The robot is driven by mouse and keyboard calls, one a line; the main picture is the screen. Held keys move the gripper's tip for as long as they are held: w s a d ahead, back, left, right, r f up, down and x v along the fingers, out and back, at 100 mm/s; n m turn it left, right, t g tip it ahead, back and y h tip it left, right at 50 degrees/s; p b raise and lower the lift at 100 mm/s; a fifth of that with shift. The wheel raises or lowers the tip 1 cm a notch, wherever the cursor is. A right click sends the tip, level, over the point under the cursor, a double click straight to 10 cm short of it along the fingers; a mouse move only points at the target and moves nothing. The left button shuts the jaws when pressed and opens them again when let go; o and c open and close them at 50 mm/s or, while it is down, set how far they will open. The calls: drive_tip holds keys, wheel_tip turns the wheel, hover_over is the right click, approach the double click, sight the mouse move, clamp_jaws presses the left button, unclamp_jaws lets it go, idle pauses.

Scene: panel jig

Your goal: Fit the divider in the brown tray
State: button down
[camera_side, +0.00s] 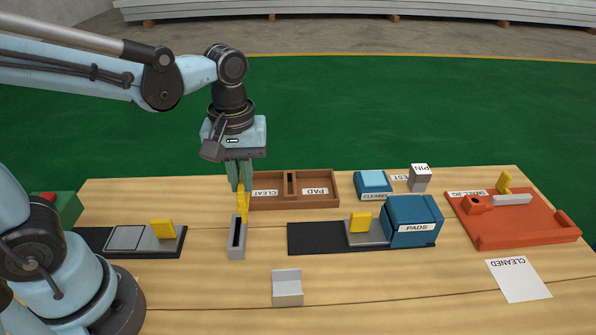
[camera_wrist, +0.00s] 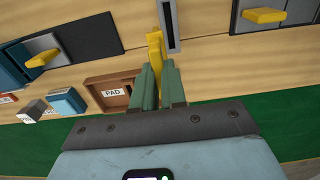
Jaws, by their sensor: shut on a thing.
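My gripper (camera_side: 240,184) points down at the left end of the brown tray (camera_side: 322,203), shut on a slim yellow piece (camera_side: 243,203). This may be the divider; its lower end is hard to make out. In the wrist view the yellow piece (camera_wrist: 155,48) shows between the green fingers (camera_wrist: 159,75). The tray has a CLEAT side and a PAD side, with a dark-slotted crosspiece (camera_side: 290,185) between them. My fingers hide its left end. A grey block (camera_side: 237,245) with a long dark slot stands just in front of the yellow piece; I cannot tell if they touch.
A black base with a grey, yellow-tabbed plate (camera_side: 145,238) lies left. Another, with the blue PADS box (camera_side: 412,222), lies right. A light blue box (camera_side: 373,183) and PIN block (camera_side: 420,178) stand behind. An orange fixture (camera_side: 510,220) is far right; a grey bracket (camera_side: 287,288) is in front.

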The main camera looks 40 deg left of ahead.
drive_tip(key=w+a+r, duration=0.1)
drive_tip(key=w+r, duration=0.1)
drive_tip(key=w, duration=0.5)
drive_tip(key=w+a+r, duration=0.1)
drive_tip(key=w, duration=0.6)
drive_tip(key=shift+r, duration=0.35)
drive_tip(key=shift+w+f, duration=0.1)
drive_tip(key=shift+f, duration=0.1)
drive_tip(key=shift+f, duration=2.75)
drive_tip(key=shift+f, duration=2)
drive_tip(key=c, duration=1.1)
unclamp_jaws()
wheel_tip(320, 180, up, 12)
